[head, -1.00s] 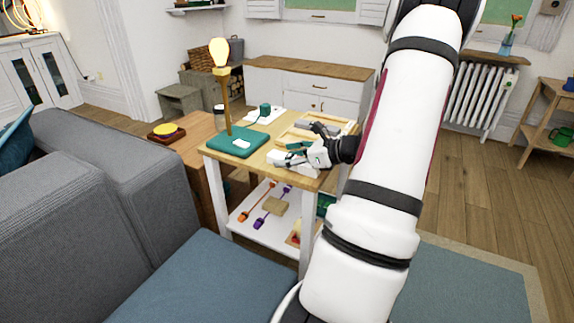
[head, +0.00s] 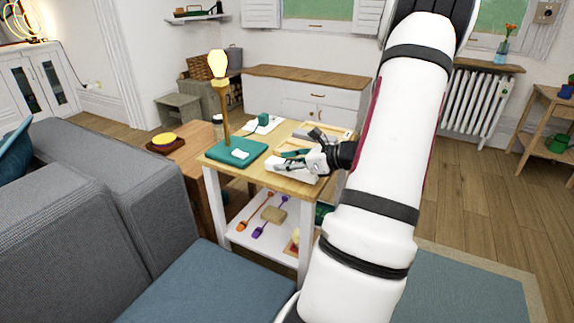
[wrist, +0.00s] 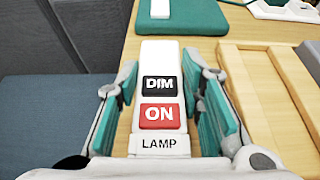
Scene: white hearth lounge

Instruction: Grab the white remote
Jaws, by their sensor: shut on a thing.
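The white remote (wrist: 161,60) has a black DIM button, a red ON button and a LAMP label. It lies between the teal-padded fingers of my gripper (wrist: 163,88) in the wrist view. My gripper is shut on it. In the head view my gripper (head: 301,160) is over the near right part of the small wooden-topped table (head: 258,174), with the white remote (head: 281,164) at its fingers, partly covered. I cannot tell whether the remote still touches the tabletop.
A teal lamp base (head: 222,152) with a small white piece on it stands at the table's left. The grey sofa (head: 60,215) is close on the left. Several items lie on the lower shelf.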

